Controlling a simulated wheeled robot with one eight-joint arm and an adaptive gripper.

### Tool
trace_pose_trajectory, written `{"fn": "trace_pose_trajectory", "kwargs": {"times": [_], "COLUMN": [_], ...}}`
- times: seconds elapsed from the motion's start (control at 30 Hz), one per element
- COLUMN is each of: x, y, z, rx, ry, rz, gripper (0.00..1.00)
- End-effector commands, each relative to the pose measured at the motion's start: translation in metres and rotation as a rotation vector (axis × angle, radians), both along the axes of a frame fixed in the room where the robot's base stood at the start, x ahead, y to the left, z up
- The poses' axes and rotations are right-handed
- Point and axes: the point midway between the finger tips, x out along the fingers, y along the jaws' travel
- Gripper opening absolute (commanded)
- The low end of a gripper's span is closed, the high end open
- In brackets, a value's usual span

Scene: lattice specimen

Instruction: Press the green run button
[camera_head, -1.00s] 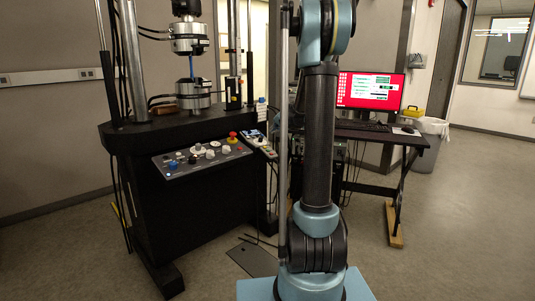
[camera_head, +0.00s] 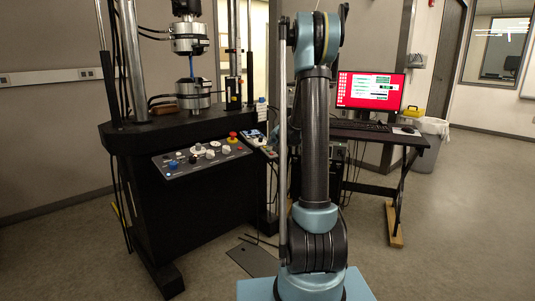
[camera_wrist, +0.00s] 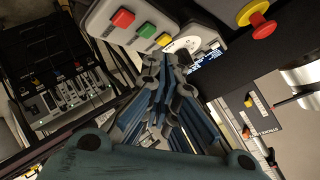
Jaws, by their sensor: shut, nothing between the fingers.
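The green run button (camera_wrist: 147,30) shows in the wrist view, between a red button (camera_wrist: 122,18) and a yellow button (camera_wrist: 164,40) on a pale grey box (camera_wrist: 103,22). My gripper (camera_wrist: 163,62) is shut and empty. In the picture, its fingertips lie just below the yellow button and a little below and right of the green one. I see no contact with the green button, but the depth gap is hard to judge. My arm stands upright there, right of the test machine.
A red and yellow emergency-stop knob (camera_wrist: 258,18) sits right of the button box; it also shows on the control panel (camera_head: 180,168) in the head view. The black test machine (camera_head: 200,220) is at left. A desk with a red-screened monitor (camera_head: 370,90) stands behind my arm.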

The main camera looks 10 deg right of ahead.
Motion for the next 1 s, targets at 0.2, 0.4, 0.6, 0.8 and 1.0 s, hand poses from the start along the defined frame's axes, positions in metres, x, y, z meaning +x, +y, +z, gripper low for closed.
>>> {"fn": "trace_pose_trajectory", "kwargs": {"times": [0.2,0.4,0.6,0.8,1.0], "x": [0.0021,0.0022,0.0022,0.0021,0.0021], "y": [0.0017,0.0018,0.0017,0.0017,0.0017], "z": [-0.01,-0.011,-0.0108,-0.0107,-0.0107], "rx": [0.0,0.0,0.0,0.0,0.0], "ry": [0.0,0.0,0.0,0.0,0.0], "rz": [0.0,0.0,0.0,0.0,0.0], "gripper": [0.0,0.0,0.0,0.0,0.0]}}
